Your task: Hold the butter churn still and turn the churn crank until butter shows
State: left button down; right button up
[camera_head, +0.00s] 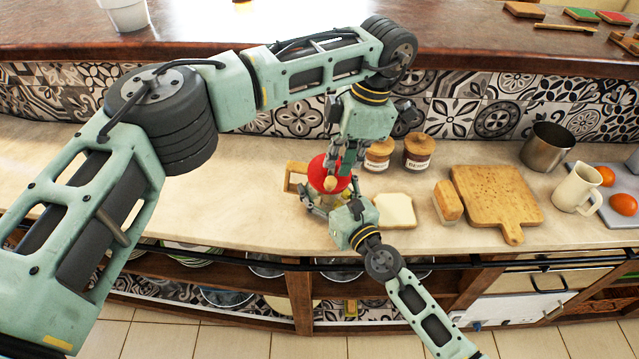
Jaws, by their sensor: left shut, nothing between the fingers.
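The butter churn has a red top (319,171) and stands on the pale counter, mid-view. Its lower body is mostly hidden by my grippers. A small wooden knob (330,184), apparently of the crank, shows in front of the red top. My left gripper (343,168) points down from above, at the right side of the red top, shut with nothing between its fingers. My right gripper (322,204) reaches in from the lower right at the churn's lower body. Its fingers are partly hidden, and I cannot tell whether they grip it. No butter can be made out.
A wooden frame-like piece (294,177) shows left of the churn. The counter's left part is clear. A raised wooden ledge (230,22) runs behind.

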pick_arm(q)
jog(key=shift+w+d+n, duration=0.3)
jog(key=shift+d+n, duration=0.65)
jog(key=shift+n, duration=0.15)
jog(key=c, duration=2.4)
grip_release()
jog(key=shift+c, duration=0.2)
jog(key=o, duration=1.1)
jog(key=shift+r, duration=3.55)
